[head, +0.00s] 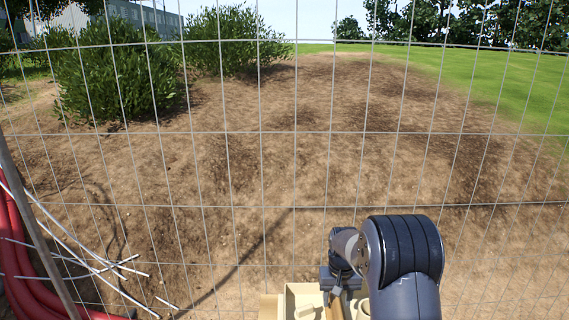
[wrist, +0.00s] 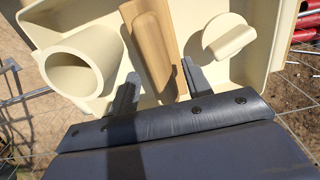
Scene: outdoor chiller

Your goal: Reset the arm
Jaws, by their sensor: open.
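My gripper (wrist: 159,86) is open, its two dark fingers spread apart in the wrist view. A long wooden piece with a rounded raised part (wrist: 152,40) shows between and beyond the fingers; I cannot tell whether they touch it. It lies across a cream tray (wrist: 270,88). In the head view my bent arm is at the lower right, above the cream tray (head: 293,303), and the fingers cannot be made out.
The tray also holds a cream hollow cylinder (wrist: 85,75) and a cream round knob (wrist: 229,38). A wire mesh fence (head: 295,132) spans the head view. Red pipes (head: 25,262) and thin pale rods (head: 100,262) lie lower left. Bushes (head: 115,75) and bare soil are beyond.

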